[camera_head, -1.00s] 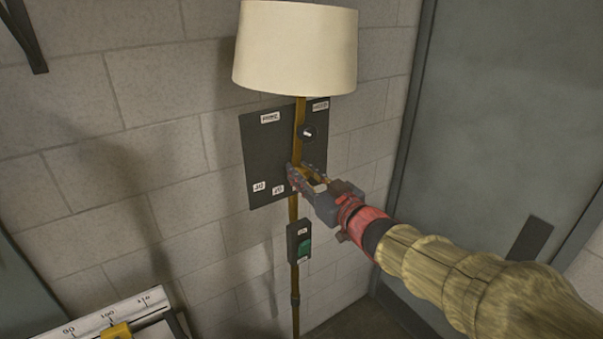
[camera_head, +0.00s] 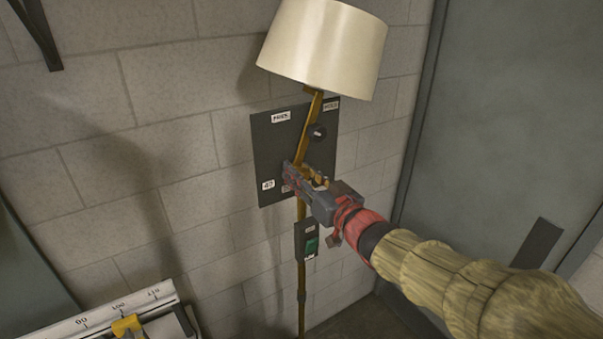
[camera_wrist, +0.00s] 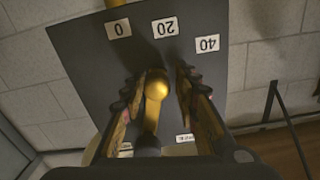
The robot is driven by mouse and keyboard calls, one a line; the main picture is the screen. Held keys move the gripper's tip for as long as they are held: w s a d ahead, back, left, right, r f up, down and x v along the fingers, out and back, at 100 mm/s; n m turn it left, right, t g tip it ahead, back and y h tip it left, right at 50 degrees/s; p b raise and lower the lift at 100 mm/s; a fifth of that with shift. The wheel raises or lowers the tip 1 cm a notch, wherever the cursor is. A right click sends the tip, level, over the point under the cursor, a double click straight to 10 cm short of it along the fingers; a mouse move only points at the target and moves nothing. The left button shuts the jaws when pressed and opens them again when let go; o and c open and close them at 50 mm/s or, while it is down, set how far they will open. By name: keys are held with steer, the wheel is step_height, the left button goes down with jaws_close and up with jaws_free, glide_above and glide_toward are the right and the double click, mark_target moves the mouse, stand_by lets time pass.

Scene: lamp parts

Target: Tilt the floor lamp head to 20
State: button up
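The floor lamp has a cream shade (camera_head: 322,48) on a brass pole (camera_head: 311,118). Its upper part leans right from a bend near my gripper (camera_head: 305,172); the lower pole stands roughly upright. Behind it is a dark panel (camera_head: 268,145) with small labels. In the wrist view, a rounded brass piece (camera_wrist: 157,86) stands between the fingers of my gripper (camera_wrist: 155,98), with gaps visible on both sides; contact deeper down cannot be seen. Labels 0 (camera_wrist: 118,29), 20 (camera_wrist: 165,28) and 40 (camera_wrist: 207,44) show beyond it. The brass piece lies roughly below the 20.
A switch box (camera_head: 307,240) with a green rocker sits on the lower pole. A white scale with a yellow slider (camera_head: 127,326) is at the lower left. A grey door (camera_head: 500,130) stands at the right.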

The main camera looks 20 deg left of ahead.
steer(key=shift+o, duration=0.6)
steer(key=shift+w+d+f, duration=0.1)
steer(key=v, duration=1.2)
